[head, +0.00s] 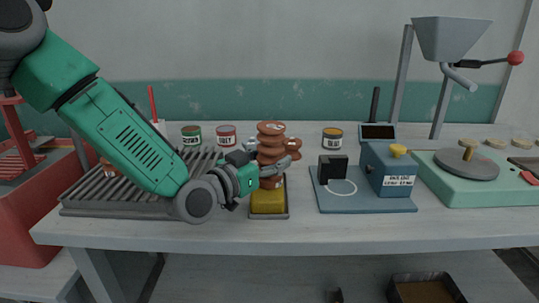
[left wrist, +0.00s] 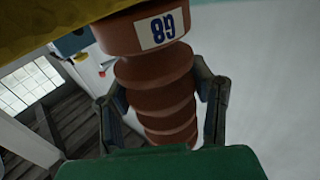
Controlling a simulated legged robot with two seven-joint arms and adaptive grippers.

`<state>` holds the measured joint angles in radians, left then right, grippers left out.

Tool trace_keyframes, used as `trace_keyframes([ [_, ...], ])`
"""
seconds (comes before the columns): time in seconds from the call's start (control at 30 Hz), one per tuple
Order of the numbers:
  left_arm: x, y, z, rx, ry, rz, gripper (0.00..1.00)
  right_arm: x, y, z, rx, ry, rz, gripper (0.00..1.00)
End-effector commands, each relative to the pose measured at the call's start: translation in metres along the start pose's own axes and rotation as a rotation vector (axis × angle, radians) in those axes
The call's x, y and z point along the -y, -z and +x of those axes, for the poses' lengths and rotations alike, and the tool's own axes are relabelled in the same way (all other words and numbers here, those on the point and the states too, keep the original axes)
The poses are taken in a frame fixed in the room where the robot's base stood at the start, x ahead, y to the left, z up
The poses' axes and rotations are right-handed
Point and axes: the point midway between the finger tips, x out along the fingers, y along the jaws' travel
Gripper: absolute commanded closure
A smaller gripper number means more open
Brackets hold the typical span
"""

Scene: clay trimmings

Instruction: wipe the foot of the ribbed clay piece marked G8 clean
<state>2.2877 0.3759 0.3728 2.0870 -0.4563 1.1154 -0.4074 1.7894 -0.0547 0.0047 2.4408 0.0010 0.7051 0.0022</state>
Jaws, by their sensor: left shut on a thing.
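The ribbed clay piece (head: 271,143) is brown-red and stands upright in the head view, above the yellow sponge (head: 267,201) in its dark tray (head: 268,217). In the left wrist view the same clay piece (left wrist: 158,96) shows its wide foot with the G8 label (left wrist: 162,30), upside down in the picture. My left gripper (head: 277,163) is shut on its ribbed body, one finger on each side; both fingers also show in the left wrist view (left wrist: 163,100). The sponge (left wrist: 60,18) is close to the foot; whether they touch I cannot tell. My right gripper is not in view.
A grey ribbed rack (head: 85,200) lies under my left arm. A blue plate (head: 375,205) with a black block (head: 333,169) and blue box (head: 388,172) lies right, beside a green scale-like machine (head: 475,190).

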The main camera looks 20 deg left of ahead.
Motion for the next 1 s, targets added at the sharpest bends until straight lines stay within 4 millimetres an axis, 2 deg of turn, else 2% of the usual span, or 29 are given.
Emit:
trace_keyframes([
  [0.53, -0.015, 0.002, -0.02, -0.005, 0.0, -0.001, 1.0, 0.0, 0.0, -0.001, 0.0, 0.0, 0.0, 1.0],
  [0.67, -0.015, 0.003, -0.018, -0.005, 0.001, 0.0, 1.0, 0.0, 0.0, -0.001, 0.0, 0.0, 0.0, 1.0],
  [1.0, -0.001, 0.001, -0.004, -0.005, 0.002, -0.002, 1.0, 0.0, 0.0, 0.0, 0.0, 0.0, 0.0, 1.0],
])
